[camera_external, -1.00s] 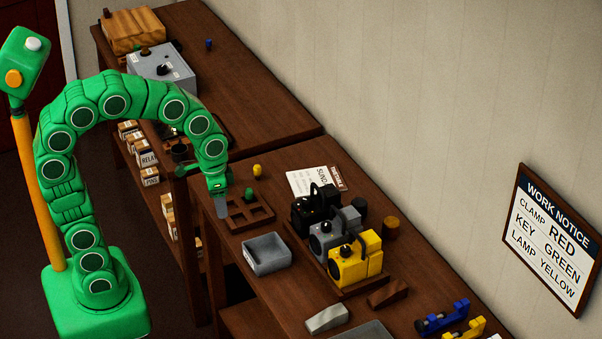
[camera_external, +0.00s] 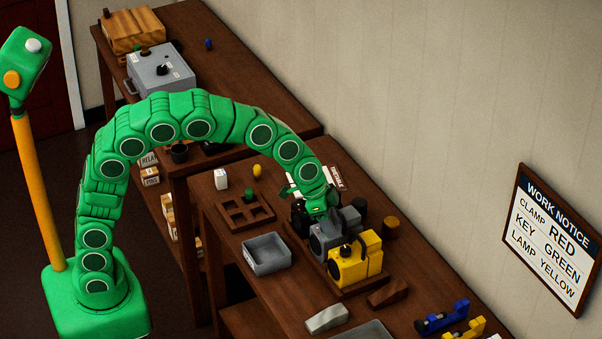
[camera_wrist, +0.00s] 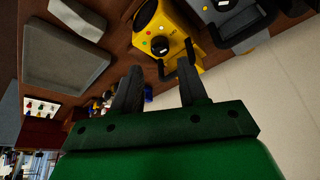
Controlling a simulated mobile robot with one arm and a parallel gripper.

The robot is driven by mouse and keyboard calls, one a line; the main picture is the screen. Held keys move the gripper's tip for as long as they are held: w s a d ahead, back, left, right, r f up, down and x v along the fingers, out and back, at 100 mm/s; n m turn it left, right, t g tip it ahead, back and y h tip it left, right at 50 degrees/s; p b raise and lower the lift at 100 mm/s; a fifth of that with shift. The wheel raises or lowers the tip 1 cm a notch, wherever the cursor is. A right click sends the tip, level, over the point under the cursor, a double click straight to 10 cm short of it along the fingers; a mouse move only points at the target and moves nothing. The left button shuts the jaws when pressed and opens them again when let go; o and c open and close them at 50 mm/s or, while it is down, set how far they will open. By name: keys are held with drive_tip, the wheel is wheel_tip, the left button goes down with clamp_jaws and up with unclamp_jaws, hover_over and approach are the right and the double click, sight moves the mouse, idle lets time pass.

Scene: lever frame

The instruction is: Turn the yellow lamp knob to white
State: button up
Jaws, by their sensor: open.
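The yellow lamp (camera_external: 362,262) stands nearest the front in a row of three lamps on the table; it also shows in the wrist view (camera_wrist: 178,28). Its dark knob (camera_wrist: 160,47) faces the wrist camera, with small coloured dots near it; the setting is too small to read. In the wrist view, my gripper's (camera_wrist: 160,72) two dark fingers are apart and empty, with the yellow lamp beyond the tips.
The grey lamp (camera_external: 323,240) stands between the yellow and black lamps. A grey tray (camera_external: 267,255) and a compartment tray (camera_external: 246,222) lie left of the row. A grey wedge (camera_external: 327,318) and brown wedge (camera_external: 388,293) lie in front. A wall notice (camera_external: 550,240) reads LAMP YELLOW.

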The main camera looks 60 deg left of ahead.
sight(345, 248)
drive_tip(key=shift+w+d+x, duration=0.1)
drive_tip(key=shift+x, duration=1.95)
drive_tip(key=shift+w+d+x, duration=0.15)
drive_tip(key=shift+x, duration=1.95)
drive_tip(key=shift+r, duration=0.15)
drive_tip(key=shift+c, duration=0.2)
drive_tip(key=c, duration=0.7)
